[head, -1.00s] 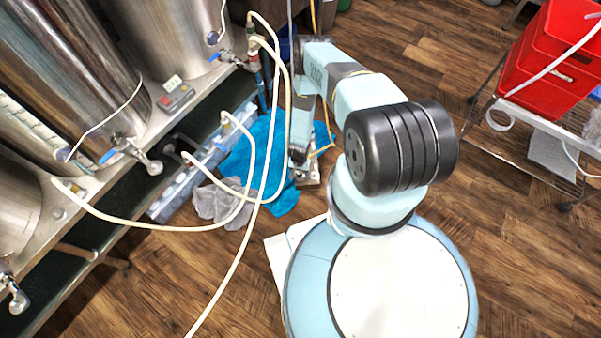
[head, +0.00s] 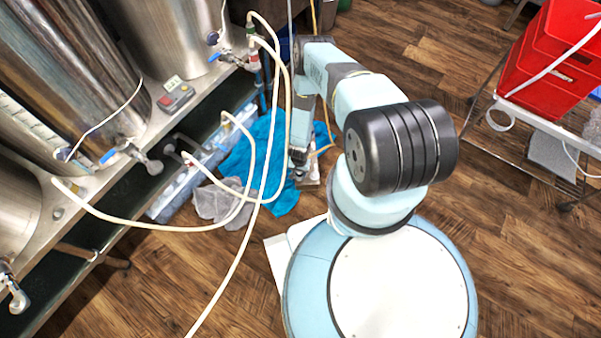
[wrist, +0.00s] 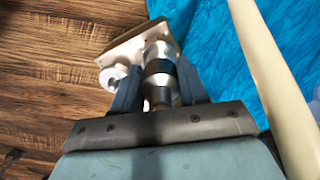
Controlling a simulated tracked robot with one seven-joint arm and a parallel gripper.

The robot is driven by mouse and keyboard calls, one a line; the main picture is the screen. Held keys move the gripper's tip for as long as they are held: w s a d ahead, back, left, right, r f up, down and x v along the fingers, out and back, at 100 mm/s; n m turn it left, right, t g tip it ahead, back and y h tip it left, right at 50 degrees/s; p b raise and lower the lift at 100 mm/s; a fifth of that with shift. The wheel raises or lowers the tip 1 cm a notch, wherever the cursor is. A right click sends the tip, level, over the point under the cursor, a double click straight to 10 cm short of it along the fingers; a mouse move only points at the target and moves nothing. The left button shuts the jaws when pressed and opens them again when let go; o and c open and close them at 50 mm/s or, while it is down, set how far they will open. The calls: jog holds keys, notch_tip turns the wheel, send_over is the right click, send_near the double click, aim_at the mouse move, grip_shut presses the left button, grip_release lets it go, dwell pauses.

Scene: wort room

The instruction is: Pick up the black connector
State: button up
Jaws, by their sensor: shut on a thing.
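In the wrist view, my gripper (wrist: 157,84) is shut on a short cylinder between its two fingers. This is the black connector (wrist: 158,67), silvery with a dark band around it. It stands at a metal plate (wrist: 128,44); I cannot tell whether it is still fixed to the plate or clear of it. A small whitish round fitting (wrist: 112,78) sits beside the left finger. In the head view, my gripper (head: 298,160) points down by the blue cloth, and the connector is hidden there.
A crumpled blue cloth (head: 264,140) and a grey cloth (head: 216,202) lie left of my gripper. Pale hoses (head: 254,182) loop close by from the steel tanks (head: 75,60). A wire rack with red crates (head: 545,62) stands right. Wooden floor is open between.

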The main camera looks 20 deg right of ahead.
jog(key=shift+r, duration=0.1)
jog(key=shift+r, duration=0.3)
notch_tip(320, 180, up, 2)
jog(key=shift+r, duration=0.1)
jog(key=s+r, duration=0.5)
jog(key=r, duration=0.1)
jog(key=shift+s+a+r, duration=0.25)
jog(key=shift+s+a, duration=0.05)
jog(key=shift+a, duration=0.15)
jog(key=s+r, duration=0.1)
jog(key=s, duration=0.1)
jog(key=s+a+r, duration=0.1)
jog(key=s, duration=0.2)
jog(key=s+r, duration=0.1)
jog(key=s, duration=0.2)
jog(key=shift+s+a+r, duration=0.15)
jog(key=shift+a+r, duration=0.05)
jog(key=shift+r, duration=0.05)
grip_shut()
jog(key=shift+r, duration=0.15)
jog(key=shift+r, duration=2.1)
